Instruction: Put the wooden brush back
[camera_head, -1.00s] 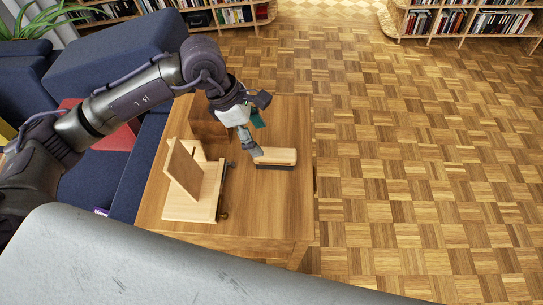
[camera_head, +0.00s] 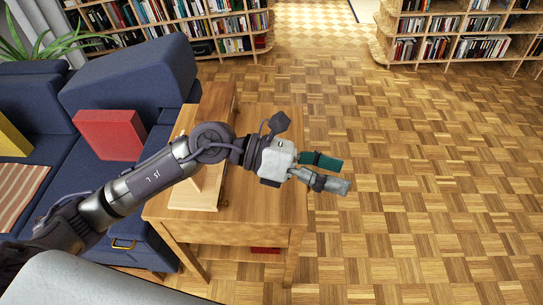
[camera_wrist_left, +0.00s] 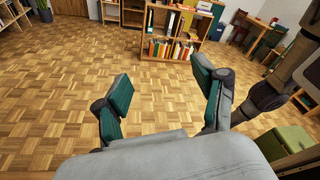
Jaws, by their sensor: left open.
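I do not see the wooden brush in either current view. My left arm and hand cover the middle of the wooden side table (camera_head: 277,120) in the head view, so it may be hidden there. The wooden stand (camera_head: 207,194) is on the left part of the tabletop, mostly hidden by my arm. My left gripper (camera_head: 341,176) is open and empty, reaching past the table's right edge, above the floor. Its two spread green-padded fingers show in the left wrist view (camera_wrist_left: 160,75) with nothing between them. My right gripper is not in view.
A blue sofa (camera_head: 130,80) with a red cushion (camera_head: 110,134) stands left of the table. Bookshelves (camera_head: 455,40) line the far side. The parquet floor (camera_head: 430,180) to the right is clear.

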